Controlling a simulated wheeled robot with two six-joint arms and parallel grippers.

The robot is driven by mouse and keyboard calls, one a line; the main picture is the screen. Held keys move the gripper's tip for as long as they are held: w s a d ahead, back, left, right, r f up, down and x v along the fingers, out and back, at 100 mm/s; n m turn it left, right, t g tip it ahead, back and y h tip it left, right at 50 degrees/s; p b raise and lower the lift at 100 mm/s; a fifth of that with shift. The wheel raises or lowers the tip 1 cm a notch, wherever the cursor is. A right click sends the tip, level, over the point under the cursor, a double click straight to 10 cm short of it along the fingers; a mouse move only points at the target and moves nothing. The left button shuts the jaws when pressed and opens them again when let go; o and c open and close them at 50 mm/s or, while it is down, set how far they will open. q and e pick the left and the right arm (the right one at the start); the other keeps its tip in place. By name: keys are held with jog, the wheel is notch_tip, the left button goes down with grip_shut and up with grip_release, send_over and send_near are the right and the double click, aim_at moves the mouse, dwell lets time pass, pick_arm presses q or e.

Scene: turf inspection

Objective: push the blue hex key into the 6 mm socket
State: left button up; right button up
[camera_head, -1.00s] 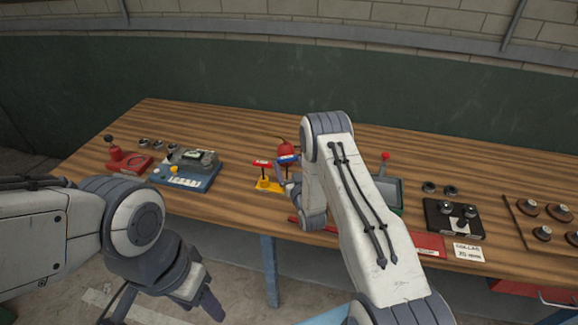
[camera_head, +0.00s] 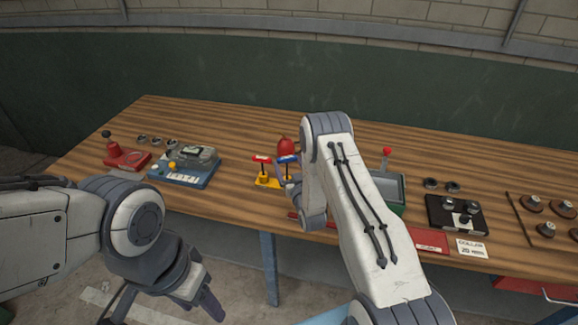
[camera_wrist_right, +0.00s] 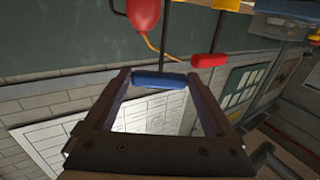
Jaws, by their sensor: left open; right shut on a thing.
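The blue hex key (camera_head: 287,159) stands upright at a yellow holder (camera_head: 266,183) on the bench. My right gripper (camera_head: 289,181) is shut on its blue handle, which lies across between the two fingers in the right wrist view (camera_wrist_right: 160,79). The key's dark shaft runs away from the handle toward the yellow holder. A red-handled hex key (camera_head: 262,159) stands to its left and also shows in the right wrist view (camera_wrist_right: 209,60). The socket opening and the key's tip cannot be made out. My left gripper (camera_head: 203,289) is open and empty, low in front of the bench.
A red bulb (camera_head: 285,146) sits just behind the hex keys. A blue device (camera_head: 186,168) and a red base with a lever (camera_head: 128,159) stand left. A green-grey box (camera_head: 390,188) is behind my right arm. Bare wood lies between blue device and holder.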

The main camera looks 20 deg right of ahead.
jog(key=shift+f+b, duration=0.9)
jog(key=shift+f, duration=0.1)
dwell(0.6)
jog(key=o, duration=1.1)
jog(key=shift+s+f, duration=0.1)
jog(key=shift+f, duration=0.05)
jog(key=s+b, duration=0.1)
jog(key=s, duration=0.2)
jog(key=s+b, duration=0.1)
jog(key=s, duration=0.3)
jog(key=s+b, duration=0.1)
jog(key=s, duration=0.2)
jog(key=shift+s+a+r, duration=0.15)
jog(key=shift+a+r, duration=0.2)
